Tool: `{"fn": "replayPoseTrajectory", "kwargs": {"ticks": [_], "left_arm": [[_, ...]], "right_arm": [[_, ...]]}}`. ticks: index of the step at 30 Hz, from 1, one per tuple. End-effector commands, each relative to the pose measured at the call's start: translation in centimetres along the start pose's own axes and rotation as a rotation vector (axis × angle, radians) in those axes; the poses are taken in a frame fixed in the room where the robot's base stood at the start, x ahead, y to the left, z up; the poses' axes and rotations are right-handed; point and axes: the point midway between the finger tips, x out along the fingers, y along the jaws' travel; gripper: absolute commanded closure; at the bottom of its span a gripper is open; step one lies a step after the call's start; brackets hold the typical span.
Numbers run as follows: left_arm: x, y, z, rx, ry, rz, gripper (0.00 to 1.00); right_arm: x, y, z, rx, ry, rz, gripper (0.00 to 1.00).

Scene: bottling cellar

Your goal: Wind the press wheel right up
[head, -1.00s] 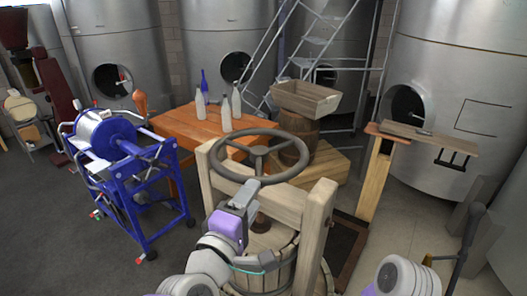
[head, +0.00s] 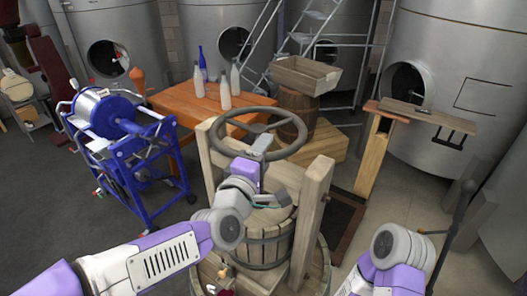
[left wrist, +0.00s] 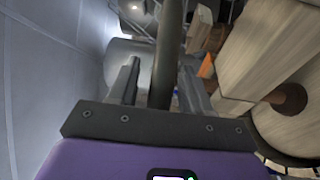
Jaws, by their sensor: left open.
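The press wheel (head: 213,136) is a dark, spoked handwheel lying flat above the wooden press frame (head: 312,200). Its screw runs down towards the slatted basket (head: 265,250). My left gripper (head: 263,143) is at the near side of the wheel, with its grey fingers overlapping the rim in the head view. In the left wrist view a dark bar of the wheel (left wrist: 170,40) runs between the two parted fingers. The jaws are open and not closed on it. My right arm shows at the lower right, but its gripper is out of sight.
A blue machine (head: 125,140) stands to the left. Behind the press are an orange table (head: 185,103) with several bottles, and a wooden crate (head: 305,75) on a barrel (head: 292,125). A post with a small shelf (head: 420,112) stands right. Steel tanks line the back.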

Motion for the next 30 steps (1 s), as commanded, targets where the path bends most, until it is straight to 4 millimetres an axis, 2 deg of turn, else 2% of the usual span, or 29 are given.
{"fn": "replayPoseTrajectory", "kwargs": {"ticks": [2, 9, 12, 23, 30], "left_arm": [[-0.01, -0.01, 0.0, 0.0, 0.0, 0.0, 0.52], [-0.03, 0.0, 0.01, 0.0, 0.0, 0.0, 0.88], [-0.03, 0.01, 0.02, 0.0, 0.0, 0.0, 1.0], [0.01, 0.05, 0.13, 0.001, 0.009, 0.0, 1.0], [0.28, 0.12, 0.48, 0.005, 0.08, -0.003, 1.0]], "right_arm": [[0.01, 0.0, 0.0, 0.0, 0.0, 0.0, 0.57], [0.01, 0.0, 0.0, 0.0, 0.0, 0.0, 0.57], [0.01, 0.0, 0.0, 0.0, 0.0, 0.0, 0.57], [-0.11, -0.04, 0.01, 0.0, 0.0, 0.0, 0.57], [-0.7, -0.27, 0.04, 0.0, 0.0, 0.0, 0.57]]}}
